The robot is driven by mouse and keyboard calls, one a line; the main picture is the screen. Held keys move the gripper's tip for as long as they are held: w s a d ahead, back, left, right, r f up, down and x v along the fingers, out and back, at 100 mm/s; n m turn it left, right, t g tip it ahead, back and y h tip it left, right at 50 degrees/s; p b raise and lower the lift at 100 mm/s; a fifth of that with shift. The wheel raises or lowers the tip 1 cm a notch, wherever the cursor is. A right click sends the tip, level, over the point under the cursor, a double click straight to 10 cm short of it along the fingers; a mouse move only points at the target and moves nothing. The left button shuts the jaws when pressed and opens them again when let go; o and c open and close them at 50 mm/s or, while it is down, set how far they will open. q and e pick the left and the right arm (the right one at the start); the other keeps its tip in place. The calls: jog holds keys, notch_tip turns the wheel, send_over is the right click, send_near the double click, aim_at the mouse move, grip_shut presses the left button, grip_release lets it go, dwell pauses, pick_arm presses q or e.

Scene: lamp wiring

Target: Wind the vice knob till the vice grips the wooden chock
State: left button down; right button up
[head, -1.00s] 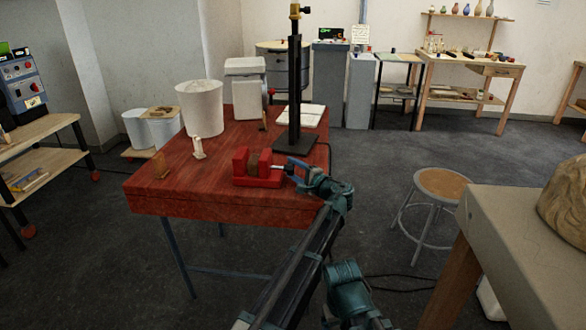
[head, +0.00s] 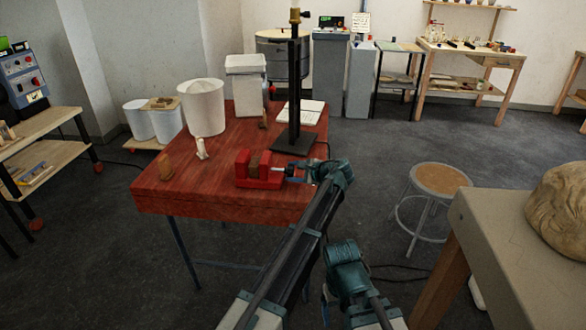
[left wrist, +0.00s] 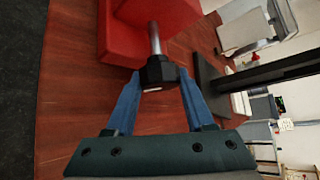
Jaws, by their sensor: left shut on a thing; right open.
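The red vice (head: 262,182) sits near the front edge of the red-brown table. A brown wooden chock (head: 254,161) stands between its jaws; I cannot tell whether both jaws touch it. The vice's metal screw points right and ends in a black, many-sided knob (left wrist: 158,73). My left gripper (head: 296,171) is at the knob, and in the left wrist view its blue fingers (left wrist: 157,88) lie on both sides of it, shut on it. My right gripper (head: 325,298) is low in the head view, away from the table, mostly hidden beside its own arm.
A black post on a flat base (head: 294,145) stands just behind the vice. A white bin (head: 205,108), a small pale figure (head: 201,148) and a brown block (head: 166,167) are to the left. A stool (head: 441,180) and a grey bench (head: 520,240) are at right.

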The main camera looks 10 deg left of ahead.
jog(key=shift+r, duration=0.15)
dwell(0.3)
pick_arm(q)
jog(key=c, duration=0.6)
grip_release()
jog(key=shift+o, duration=0.2)
jog(key=shift+s+r, duration=0.1)
jog(key=shift+r, duration=0.05)
pick_arm(e)
jog(key=shift+r, duration=0.1)
